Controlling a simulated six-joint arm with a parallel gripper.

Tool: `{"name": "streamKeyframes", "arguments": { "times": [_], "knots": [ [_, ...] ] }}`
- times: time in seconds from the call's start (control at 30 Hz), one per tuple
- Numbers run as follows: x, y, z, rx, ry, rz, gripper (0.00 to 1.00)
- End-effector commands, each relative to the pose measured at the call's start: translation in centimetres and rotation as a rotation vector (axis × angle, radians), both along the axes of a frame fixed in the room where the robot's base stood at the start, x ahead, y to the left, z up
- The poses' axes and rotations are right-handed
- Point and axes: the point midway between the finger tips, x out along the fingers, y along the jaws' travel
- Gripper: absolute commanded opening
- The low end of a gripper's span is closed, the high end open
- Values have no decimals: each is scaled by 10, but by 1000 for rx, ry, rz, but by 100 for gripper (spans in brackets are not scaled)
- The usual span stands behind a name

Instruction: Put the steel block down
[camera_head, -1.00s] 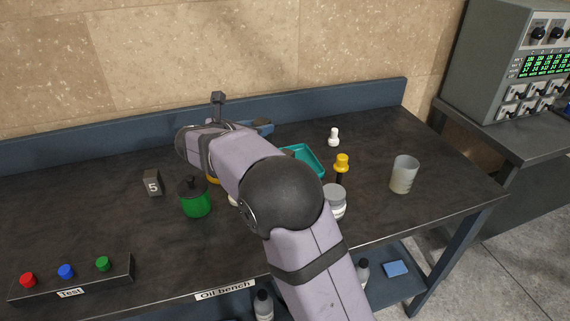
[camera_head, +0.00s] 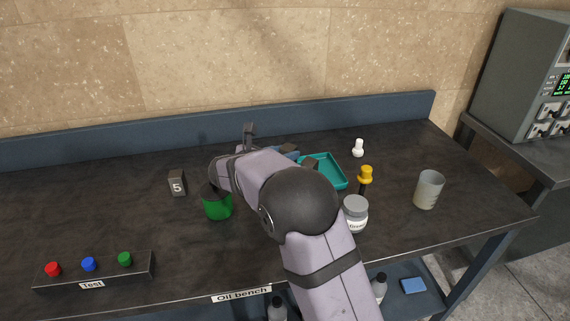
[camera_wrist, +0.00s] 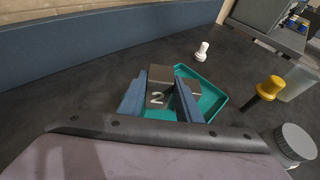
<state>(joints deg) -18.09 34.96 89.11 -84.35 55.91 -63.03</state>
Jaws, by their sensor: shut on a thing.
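The steel block (camera_wrist: 158,74), a dark grey block with a "2" on its near face, is between the two blue fingers of my gripper (camera_wrist: 160,100) in the wrist view. My gripper is shut on it. The teal tray (camera_wrist: 210,102) lies just behind and to the right of the fingers; the gap between block and bench is hard to judge. In the head view, the tray (camera_head: 345,184) is right of my gripper, and my arm hides most of the gripper and the held block.
A block marked 5 (camera_head: 177,183) and a green pot (camera_head: 217,205) stand left of my arm. A white piece (camera_head: 358,148), a yellow-topped piece (camera_head: 365,175), a labelled jar (camera_head: 355,213) and a beaker (camera_head: 429,190) stand to the right. A button box (camera_head: 95,268) is front left.

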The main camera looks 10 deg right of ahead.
Motion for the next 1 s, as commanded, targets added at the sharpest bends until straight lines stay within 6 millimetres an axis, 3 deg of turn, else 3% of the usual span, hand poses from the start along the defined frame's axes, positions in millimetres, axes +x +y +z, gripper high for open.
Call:
{"name": "streamKeyframes", "arguments": {
  "times": [0.37,0.87,0.9,1.0],
  "knots": [
    [1,0,-31,-2,-3,0,0],
    [1,0,-37,-2,-5,0,0],
    [0,0,-40,0,1,0,39],
    [0,0,-40,0,1,0,39]
  ]
}}
